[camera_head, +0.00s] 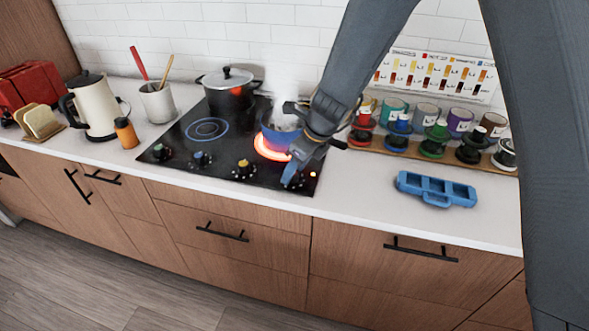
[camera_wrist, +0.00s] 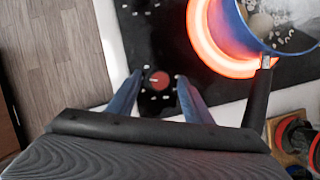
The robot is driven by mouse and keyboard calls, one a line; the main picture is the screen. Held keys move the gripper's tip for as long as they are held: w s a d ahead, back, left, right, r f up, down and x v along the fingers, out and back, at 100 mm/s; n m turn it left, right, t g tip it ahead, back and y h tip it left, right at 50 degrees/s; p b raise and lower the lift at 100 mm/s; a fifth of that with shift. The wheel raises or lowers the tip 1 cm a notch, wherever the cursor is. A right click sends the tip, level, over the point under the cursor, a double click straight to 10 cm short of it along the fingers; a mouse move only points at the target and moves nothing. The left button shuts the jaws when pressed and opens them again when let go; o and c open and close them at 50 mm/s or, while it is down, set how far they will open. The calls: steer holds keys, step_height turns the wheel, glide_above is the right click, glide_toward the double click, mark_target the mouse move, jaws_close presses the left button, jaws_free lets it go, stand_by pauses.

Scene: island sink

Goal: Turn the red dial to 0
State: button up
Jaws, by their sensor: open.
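The red dial (camera_wrist: 158,80) shows in the wrist view on the black cooktop's front right corner, with white marks around it. My gripper (camera_wrist: 157,79) is open, with one blue finger on each side of the dial; I cannot tell whether either finger touches it. In the head view my gripper (camera_head: 291,181) reaches down over the cooktop's right end and hides the red dial. A burner glows orange (camera_head: 268,150) under a blue pot (camera_head: 283,130) that gives off steam. In the wrist view the glowing ring (camera_wrist: 205,45) lies just beyond the dial.
Other dials, green (camera_head: 161,151), blue (camera_head: 201,159) and yellow (camera_head: 243,168), line the cooktop's front edge. A black pot (camera_head: 228,92) stands at the back.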

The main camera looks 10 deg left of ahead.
steer(key=shift+f, duration=0.15)
steer(key=c, duration=1.1)
steer(key=shift+o, duration=0.2)
